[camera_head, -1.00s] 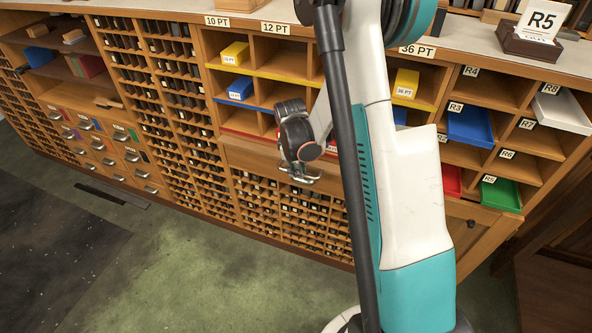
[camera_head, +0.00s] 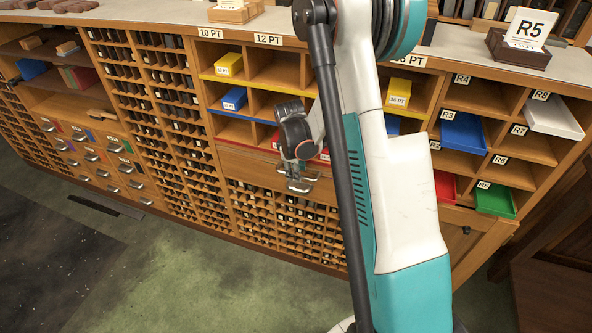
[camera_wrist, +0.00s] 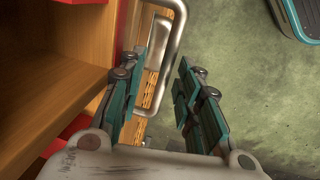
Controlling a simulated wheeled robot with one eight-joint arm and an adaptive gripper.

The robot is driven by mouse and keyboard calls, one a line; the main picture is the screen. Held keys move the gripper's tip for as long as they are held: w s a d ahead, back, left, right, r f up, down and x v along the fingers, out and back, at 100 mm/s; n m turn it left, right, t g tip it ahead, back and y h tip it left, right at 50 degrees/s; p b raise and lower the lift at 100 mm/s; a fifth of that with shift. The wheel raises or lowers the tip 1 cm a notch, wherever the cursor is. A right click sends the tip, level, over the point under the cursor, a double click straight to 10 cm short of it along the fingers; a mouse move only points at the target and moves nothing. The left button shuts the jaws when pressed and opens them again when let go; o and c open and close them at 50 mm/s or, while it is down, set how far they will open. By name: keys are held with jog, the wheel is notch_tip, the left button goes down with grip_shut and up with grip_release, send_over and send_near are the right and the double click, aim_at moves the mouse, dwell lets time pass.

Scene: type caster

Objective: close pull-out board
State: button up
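The pull-out board (camera_head: 246,164) shows its wooden front in the head view, below the red-edged shelf row and above small type compartments. My arm hides its right part. A metal loop handle (camera_wrist: 179,32) shows in the wrist view beside a wooden front. My gripper (camera_head: 300,184) is in front of the board in the head view. In the wrist view my gripper (camera_wrist: 163,62) is open, its two teal-and-grey fingers apart, with part of the handle between or just beyond the tips. I cannot tell whether they touch it. How far the board stands out is unclear.
Coloured boxes, such as a yellow one (camera_head: 229,64) and a blue tray (camera_head: 464,131), sit in compartments above and to the right. Small drawers (camera_head: 92,155) are at the left. The green floor (camera_head: 200,270) in front is clear.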

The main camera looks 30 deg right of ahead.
notch_tip(320, 180, up, 12)
jog(key=s+a, duration=0.1)
jog(key=shift+s+a+f, duration=0.2)
jog(key=shift+a+f, duration=0.05)
jog(key=shift+a, duration=0.1)
dwell(0.4)
